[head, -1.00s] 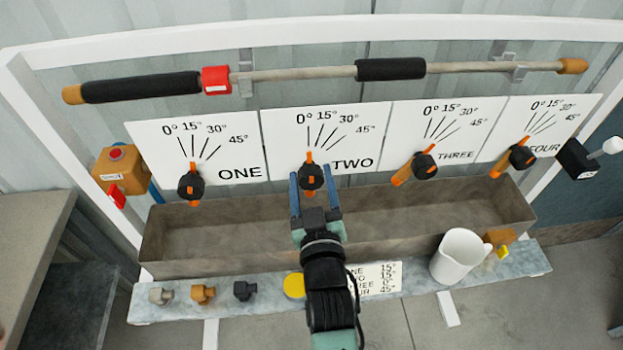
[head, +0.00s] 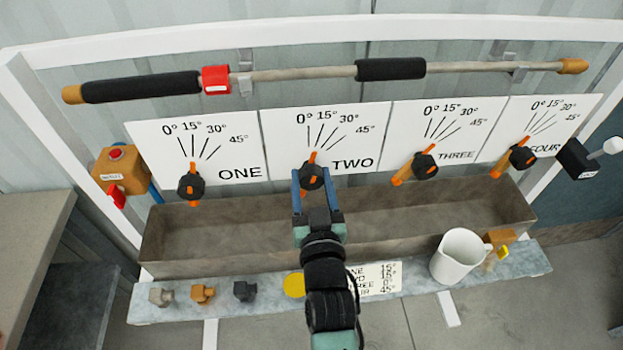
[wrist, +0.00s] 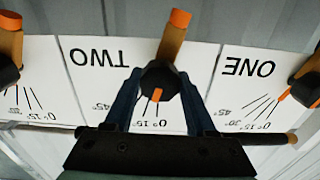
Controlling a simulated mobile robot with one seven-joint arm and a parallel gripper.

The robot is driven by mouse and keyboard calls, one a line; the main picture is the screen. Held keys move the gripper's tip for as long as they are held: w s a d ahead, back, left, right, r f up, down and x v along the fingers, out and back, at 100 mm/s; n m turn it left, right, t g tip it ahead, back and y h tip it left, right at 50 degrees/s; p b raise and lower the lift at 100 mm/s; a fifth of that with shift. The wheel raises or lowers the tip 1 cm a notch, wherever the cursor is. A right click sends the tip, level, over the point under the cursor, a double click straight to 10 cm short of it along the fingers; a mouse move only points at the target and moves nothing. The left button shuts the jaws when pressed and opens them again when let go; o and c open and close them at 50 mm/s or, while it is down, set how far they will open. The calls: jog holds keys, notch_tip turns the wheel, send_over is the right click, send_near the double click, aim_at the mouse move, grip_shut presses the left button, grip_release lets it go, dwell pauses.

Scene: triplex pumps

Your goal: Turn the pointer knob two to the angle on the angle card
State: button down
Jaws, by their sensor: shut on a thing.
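Pointer knob two (head: 312,177) is a black knob with an orange pointer on the white dial panel marked TWO (head: 352,145). Its tip leans slightly right of straight up, near the 0° and 15° lines. My gripper (head: 310,180) is shut on the knob, a blue finger on each side. In the wrist view the panel appears upside down, with my gripper (wrist: 159,98) around knob two (wrist: 160,80) and its orange tail pointing up. The angle card (head: 382,279) lies on the shelf, partly hidden by my arm; its row for TWO is too small to read surely.
Knobs one (head: 191,187), three (head: 425,166) and four (head: 522,156) flank it. A long trough (head: 220,240) runs below. A white jug (head: 458,257) and small fittings (head: 203,294) stand on the shelf. A bar (head: 290,74) spans above the dials.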

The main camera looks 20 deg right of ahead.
jog(key=shift+c, duration=1.1)
grip_release()
jog(key=b+v, duration=0.1)
jog(key=v, duration=1.2)
jog(key=shift+r, duration=0.1)
